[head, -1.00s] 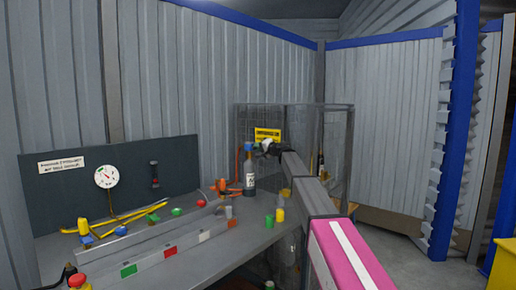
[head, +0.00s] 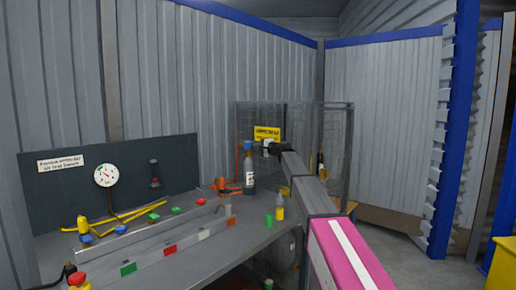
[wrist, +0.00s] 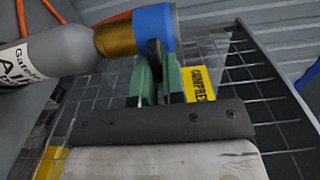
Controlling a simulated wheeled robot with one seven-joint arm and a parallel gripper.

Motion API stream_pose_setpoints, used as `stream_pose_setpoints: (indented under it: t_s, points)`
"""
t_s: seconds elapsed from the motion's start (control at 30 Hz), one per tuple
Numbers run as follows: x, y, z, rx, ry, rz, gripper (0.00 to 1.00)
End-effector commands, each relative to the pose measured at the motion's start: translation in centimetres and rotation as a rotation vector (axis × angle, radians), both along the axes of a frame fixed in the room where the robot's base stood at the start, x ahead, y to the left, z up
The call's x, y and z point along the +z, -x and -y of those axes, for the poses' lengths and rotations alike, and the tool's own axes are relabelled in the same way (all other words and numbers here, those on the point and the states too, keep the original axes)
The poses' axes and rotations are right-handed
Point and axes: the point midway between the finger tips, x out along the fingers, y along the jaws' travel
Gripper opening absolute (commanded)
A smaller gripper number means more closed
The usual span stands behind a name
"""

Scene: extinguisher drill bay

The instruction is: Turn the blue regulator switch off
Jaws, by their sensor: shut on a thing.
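The blue regulator switch (head: 248,146) sits as a blue cap on top of a grey bottle (head: 249,174) with a white label, standing upright at the bench's far end. In the wrist view the blue cap (wrist: 153,26) is at the top centre, joined to a brass collar (wrist: 116,38) on the bottle. My gripper (head: 264,148) reaches the cap from the right. In the wrist view its green fingers (wrist: 155,62) are closed together at the cap's edge, with a dark piece between them. The fingertips' exact contact is partly hidden.
A wire mesh cage (head: 335,145) with a yellow sign (head: 267,132) stands right behind the bottle. An orange hose (head: 238,168) is close at its left. Small bottles and a green cup (head: 269,220) stand on the bench (head: 215,258). A gauge board (head: 60,195) is at left.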

Motion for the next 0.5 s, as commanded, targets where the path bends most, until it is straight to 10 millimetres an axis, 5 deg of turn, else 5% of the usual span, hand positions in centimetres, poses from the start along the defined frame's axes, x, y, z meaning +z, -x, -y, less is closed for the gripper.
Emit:
stream_pose_setpoints:
  t_s: [0.27,0.37,0.5]
  points:
    - [-0.02,0.04,-0.03,0.001,-0.001,-0.001,0.0]
    - [-0.02,0.04,-0.03,0.001,0.0,0.0,0.33]
    - [-0.02,0.03,-0.02,0.001,0.0,0.0,0.36]
